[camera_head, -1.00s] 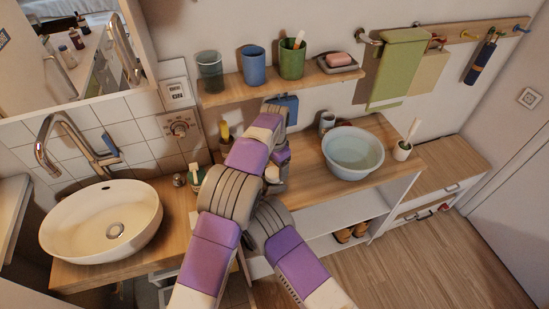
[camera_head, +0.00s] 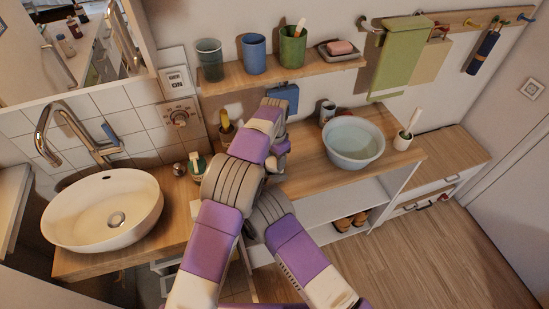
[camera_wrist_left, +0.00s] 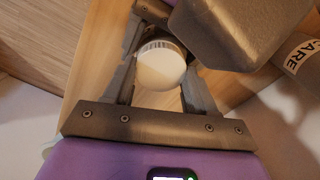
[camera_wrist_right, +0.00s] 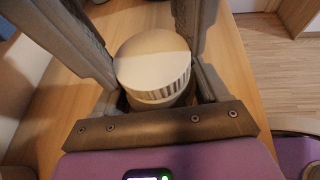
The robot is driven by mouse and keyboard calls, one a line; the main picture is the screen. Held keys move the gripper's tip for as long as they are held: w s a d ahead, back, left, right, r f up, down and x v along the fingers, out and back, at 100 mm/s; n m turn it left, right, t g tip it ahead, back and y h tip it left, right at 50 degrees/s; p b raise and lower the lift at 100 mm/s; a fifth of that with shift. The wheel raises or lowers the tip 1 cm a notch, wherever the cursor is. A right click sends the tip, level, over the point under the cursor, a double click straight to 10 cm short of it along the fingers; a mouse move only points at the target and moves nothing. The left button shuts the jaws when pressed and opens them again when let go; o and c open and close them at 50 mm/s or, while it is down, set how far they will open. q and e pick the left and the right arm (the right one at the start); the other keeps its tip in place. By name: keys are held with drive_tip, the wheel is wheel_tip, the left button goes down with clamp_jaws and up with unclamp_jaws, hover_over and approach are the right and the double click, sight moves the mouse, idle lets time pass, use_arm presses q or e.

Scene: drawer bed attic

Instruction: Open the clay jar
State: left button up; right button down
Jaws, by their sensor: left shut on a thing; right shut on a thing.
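The clay jar has a cream round top with a dark-striped rim. It shows between the fingers in the left wrist view (camera_wrist_left: 162,68) and in the right wrist view (camera_wrist_right: 153,62), where its lower part looks darker. My left gripper (camera_wrist_left: 165,55) is shut on it. My right gripper (camera_wrist_right: 152,75) is also shut on it. I cannot tell which gripper holds the top and which the body. The lid looks seated. In the head view my left gripper (camera_head: 268,120) is over the wooden counter (camera_head: 300,165), and my arms hide the jar.
A white sink (camera_head: 75,235) with a tap stands left. A pale blue basin (camera_head: 352,140) and a white brush cup (camera_head: 402,140) stand right. Above is a shelf (camera_head: 300,75) with cups and a soap dish.

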use_arm(q)
drive_tip(key=n, duration=0.6)
drive_tip(key=shift+s+d, duration=0.1)
drive_tip(key=shift+d, duration=0.15)
drive_tip(key=o, duration=1.1)
drive_tip(key=shift+o, duration=0.2)
drive_tip(key=shift+a, duration=0.1)
drive_tip(key=shift+a+r, duration=0.1)
